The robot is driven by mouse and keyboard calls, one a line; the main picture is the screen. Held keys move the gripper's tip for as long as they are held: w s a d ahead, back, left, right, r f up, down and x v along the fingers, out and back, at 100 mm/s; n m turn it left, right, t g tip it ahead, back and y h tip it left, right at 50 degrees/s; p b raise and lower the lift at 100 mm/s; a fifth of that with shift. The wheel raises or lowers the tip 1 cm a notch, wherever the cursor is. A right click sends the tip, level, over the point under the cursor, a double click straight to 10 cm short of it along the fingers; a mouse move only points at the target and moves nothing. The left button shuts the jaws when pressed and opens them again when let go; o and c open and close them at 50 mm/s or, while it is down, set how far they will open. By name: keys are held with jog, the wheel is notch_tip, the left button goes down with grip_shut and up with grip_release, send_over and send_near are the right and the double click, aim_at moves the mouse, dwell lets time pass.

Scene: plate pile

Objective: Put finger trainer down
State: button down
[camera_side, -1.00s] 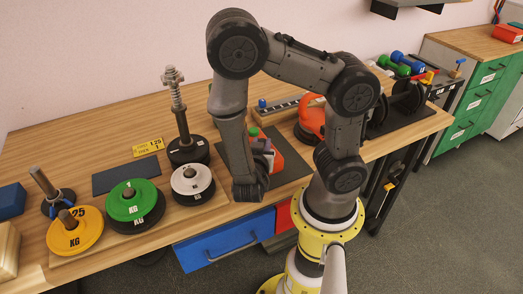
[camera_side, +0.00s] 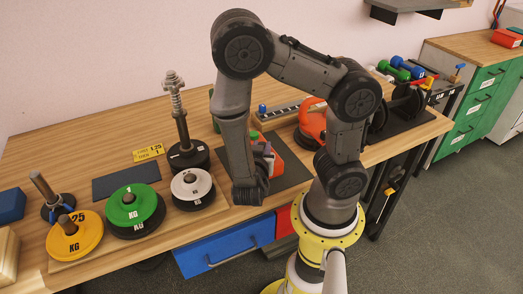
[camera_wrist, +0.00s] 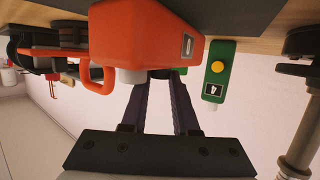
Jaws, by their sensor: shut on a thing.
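My gripper (camera_wrist: 160,82) reaches level, with its two dark fingers close together at the edge of a large red body (camera_wrist: 145,40). In the side view the red body (camera_side: 288,160) shows over the dark mat, partly behind my wrist, with grey, pink and green bits beside it. I take this to be the finger trainer, but cannot be sure. My gripper is shut on a part of it; the gripped part is mostly hidden. A pale round stub sits left of the fingertips in the wrist view. I cannot tell whether the red body touches the mat.
A green piece with a yellow button (camera_wrist: 217,67) is right of the fingers. An orange kettlebell (camera_side: 311,118) stands behind right. Left are the white disc (camera_side: 190,183), green disc (camera_side: 135,211), yellow disc (camera_side: 88,238) and a spring post (camera_side: 176,105). A dark flat mat (camera_side: 125,179) is bare.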

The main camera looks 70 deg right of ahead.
notch_tip(320, 180, up, 9)
jog(key=shift+r, duration=0.15)
dwell(0.5)
